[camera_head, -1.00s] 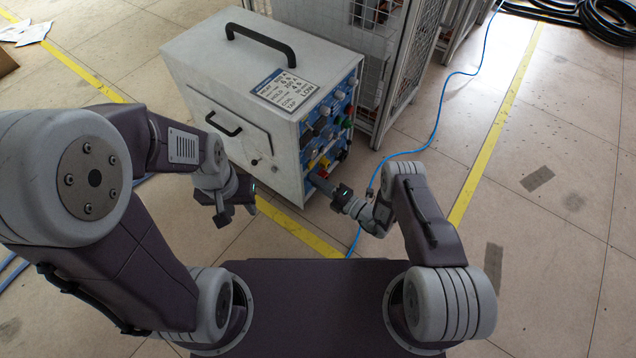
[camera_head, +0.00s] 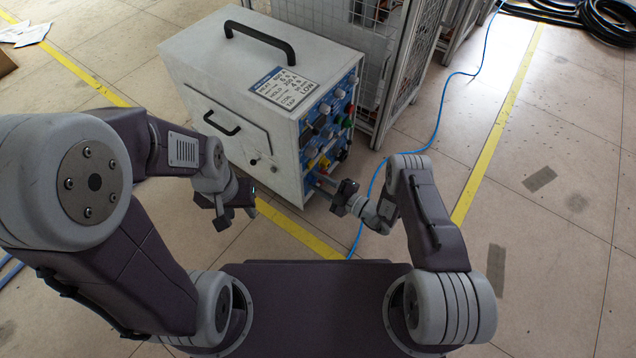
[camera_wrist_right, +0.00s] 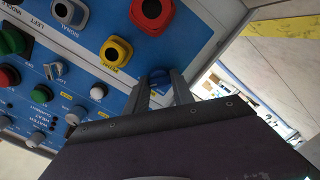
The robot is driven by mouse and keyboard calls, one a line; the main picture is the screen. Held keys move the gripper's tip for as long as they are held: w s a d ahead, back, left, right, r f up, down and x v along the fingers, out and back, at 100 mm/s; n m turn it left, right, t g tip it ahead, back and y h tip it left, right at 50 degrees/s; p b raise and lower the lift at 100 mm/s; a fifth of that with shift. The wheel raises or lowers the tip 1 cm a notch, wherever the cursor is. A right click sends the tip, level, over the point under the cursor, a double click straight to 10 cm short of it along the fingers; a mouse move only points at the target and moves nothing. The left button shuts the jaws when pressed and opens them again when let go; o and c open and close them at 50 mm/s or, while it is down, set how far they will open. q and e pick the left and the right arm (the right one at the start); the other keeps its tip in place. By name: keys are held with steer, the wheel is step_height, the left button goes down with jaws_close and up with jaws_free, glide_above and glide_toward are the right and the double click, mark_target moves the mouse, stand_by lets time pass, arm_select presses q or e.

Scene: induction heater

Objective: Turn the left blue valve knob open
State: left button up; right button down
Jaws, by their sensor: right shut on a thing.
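The heater cabinet (camera_head: 235,85) is a white box with a blue control panel (camera_wrist_right: 105,20) on its front. In the right wrist view a blue valve knob (camera_wrist_right: 159,79) sits at the panel's lower edge, between the fingertips of my right gripper (camera_wrist_right: 161,88). The fingers are shut on it and cover its sides. I cannot tell how far it is turned. In the head view my right gripper (camera_head: 322,184) reaches the bottom of the panel, and the knob is too small to make out. My left gripper (camera_head: 221,213) hangs left of the panel, apart from the cabinet; its opening is unclear.
A blue cable (camera_head: 437,118) runs along the floor to the right. A mesh cage (camera_head: 405,70) stands behind the cabinet.

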steer(key=shift+m, duration=0.5)
steer(key=c, duration=1.1)
jaws_free()
steer(key=shift+d, duration=0.1)
steer(key=p+v, duration=0.4)
steer(key=v, duration=0.5)
